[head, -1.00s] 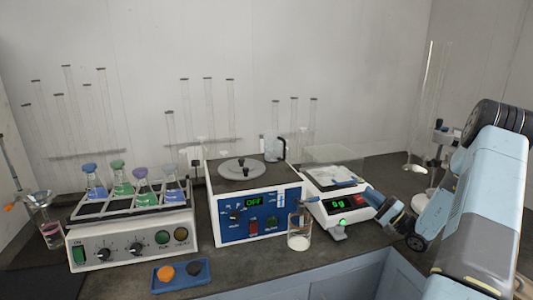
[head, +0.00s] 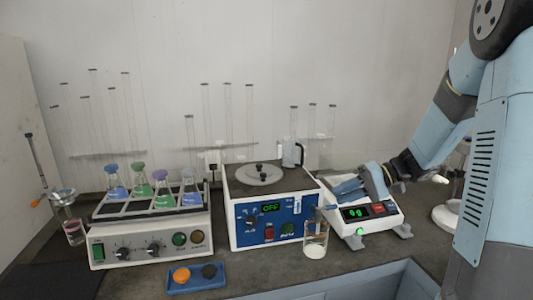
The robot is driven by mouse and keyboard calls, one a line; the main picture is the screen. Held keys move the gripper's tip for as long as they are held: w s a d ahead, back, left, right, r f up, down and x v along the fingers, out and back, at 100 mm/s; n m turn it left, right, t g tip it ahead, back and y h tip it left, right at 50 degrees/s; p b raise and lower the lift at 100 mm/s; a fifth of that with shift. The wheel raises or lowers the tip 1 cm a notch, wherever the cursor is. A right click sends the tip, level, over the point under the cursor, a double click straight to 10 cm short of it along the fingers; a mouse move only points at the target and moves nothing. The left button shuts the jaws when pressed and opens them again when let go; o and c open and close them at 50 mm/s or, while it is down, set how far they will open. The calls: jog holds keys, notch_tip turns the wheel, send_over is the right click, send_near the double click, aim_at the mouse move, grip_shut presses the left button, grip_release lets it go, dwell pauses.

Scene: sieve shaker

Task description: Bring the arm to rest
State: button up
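My arm (head: 455,105) comes down from the upper right of the head view, bent at the elbow. My gripper (head: 345,190) is over the white balance (head: 386,222), low above its pan area and pointing left. Whether its fingers are apart or closed is too small to tell, and I see nothing clearly held in it. The gripper and hand hide part of the balance top. The balance's display and red button stay visible in front.
A glass beaker (head: 316,245) stands just left of the balance. The sieve shaker-like unit (head: 265,208) reads OFF, with a kettle-like jug (head: 292,153) behind it. A rack of flasks (head: 150,240) stands left. A blue tray (head: 197,284) holds two caps. Glass tubes line the wall.

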jog(key=s+r+t+h, duration=0.1)
jog(key=s+r+h, duration=0.2)
jog(key=s, duration=0.4)
jog(key=s+d+r+t+h, duration=0.1)
jog(key=s+r+t+h, duration=0.1)
jog(key=s+h, duration=0.3)
jog(key=s+d+r+t+h, duration=0.1)
jog(key=s+r+h, duration=0.3)
jog(key=s, duration=0.5)
jog(key=shift+s+d+r+t+h, duration=0.15)
jog(key=shift+r+t+h, duration=0.1)
jog(key=shift+t+h, duration=0.3)
jog(key=shift+d, duration=0.1)
